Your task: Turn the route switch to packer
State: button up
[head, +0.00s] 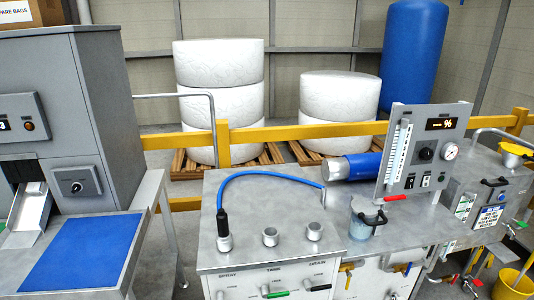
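A small grey box with a dark rotary knob (77,187) is on the front of the large grey machine at the left. It may be the route switch, but its labels are too small to read, so I cannot tell its setting. Another black knob (426,154) is on the upright gauge panel (397,150) at the right, with small dark switches below it. My gripper is not in the head view.
A blue mat (82,252) lies on the metal table below the machine. A metal bench (270,205) with a blue hose (262,174) and several ports stands in the middle. A yellow rail (270,135) runs behind, with white rolls (220,105) on pallets beyond it.

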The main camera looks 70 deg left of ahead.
aim_at(76, 188)
jog(key=u, duration=0.7)
jog(key=k, duration=0.1)
jog(key=u, duration=3.2)
jog(key=k, duration=0.75)
jog(key=z, duration=0.2)
jog(key=i, duration=0.75)
jog(key=u, duration=0.15)
